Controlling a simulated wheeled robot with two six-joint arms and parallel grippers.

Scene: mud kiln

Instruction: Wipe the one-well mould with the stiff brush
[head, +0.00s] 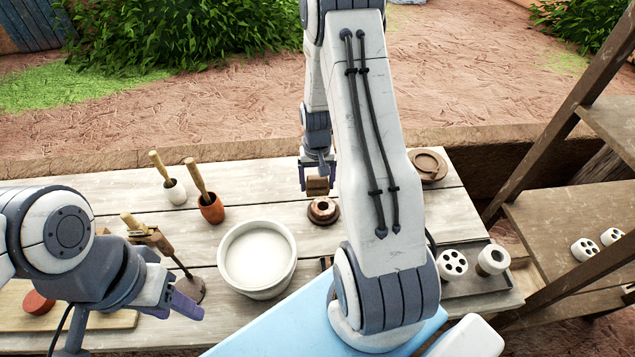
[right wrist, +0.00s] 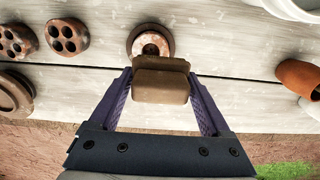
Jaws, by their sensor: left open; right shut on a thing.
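The one-well mould (head: 323,217) is a low round brown piece with a single hole, lying on the plank table; in the right wrist view it (right wrist: 134,40) shows just beyond the brush. My right gripper (head: 318,179) is shut on the stiff brush (head: 317,188), a brown block, just behind the mould in the head view. In the right wrist view the brush (right wrist: 162,82) sits between the purple fingers and overlaps the mould's near edge. I cannot tell whether they touch. The brush's bristles are not visible. My left gripper (head: 187,301) is open and empty at the table's left front.
A white bowl (head: 227,262) of pale material stands left of the mould. A terracotta cup (head: 212,213) and a white cup (head: 175,193) hold wooden-handled tools. Two several-holed moulds (right wrist: 68,36) lie near the one-well mould. A dark tray (head: 475,286) holds white perforated pieces at right.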

